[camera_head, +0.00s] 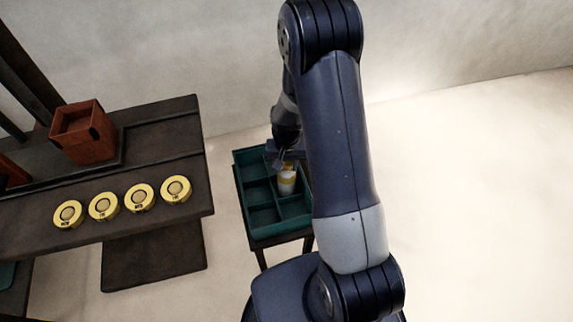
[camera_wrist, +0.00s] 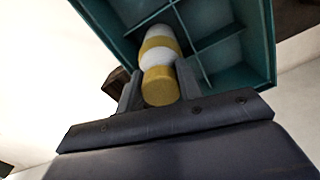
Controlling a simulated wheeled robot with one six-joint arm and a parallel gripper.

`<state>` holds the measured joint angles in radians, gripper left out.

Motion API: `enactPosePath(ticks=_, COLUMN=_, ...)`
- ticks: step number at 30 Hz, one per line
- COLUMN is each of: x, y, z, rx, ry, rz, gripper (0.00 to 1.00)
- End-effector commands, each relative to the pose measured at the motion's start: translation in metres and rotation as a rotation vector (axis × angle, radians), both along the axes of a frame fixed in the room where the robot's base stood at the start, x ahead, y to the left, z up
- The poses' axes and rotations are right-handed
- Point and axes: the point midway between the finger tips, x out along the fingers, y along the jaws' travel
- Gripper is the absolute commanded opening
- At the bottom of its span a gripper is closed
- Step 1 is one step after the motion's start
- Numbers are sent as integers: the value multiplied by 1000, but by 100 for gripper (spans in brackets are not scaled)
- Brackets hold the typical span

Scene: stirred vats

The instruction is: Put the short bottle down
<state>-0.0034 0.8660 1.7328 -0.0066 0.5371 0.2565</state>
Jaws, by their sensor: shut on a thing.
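The short bottle (camera_wrist: 157,52) is white with a yellow band and a yellow cap. My gripper (camera_wrist: 157,90) is shut on it at the cap end in the wrist view. The bottle also shows in the head view (camera_head: 287,181), at the teal divided tray (camera_head: 262,217). In the wrist view the tray's teal walls (camera_wrist: 233,35) surround the bottle's far end. I cannot tell whether the bottle touches the tray floor. My gripper (camera_head: 283,163) is partly hidden behind my arm in the head view.
The tray stands on a small dark stand; its visible compartments look empty. A dark wooden table (camera_head: 160,140) at left holds several round yellow pieces (camera_head: 142,197) and a red-brown box (camera_head: 83,133). A pale wall is behind the tray; pale floor lies open at right.

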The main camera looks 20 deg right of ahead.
Motion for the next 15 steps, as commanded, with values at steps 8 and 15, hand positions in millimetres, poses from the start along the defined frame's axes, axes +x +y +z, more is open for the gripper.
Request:
enactPosePath(ticks=8, x=1, y=0, z=-1, rx=0, ry=-3, rz=0, gripper=9)
enactPosePath(ticks=15, x=0, y=0, z=-3, rx=0, ry=-1, rz=0, gripper=48)
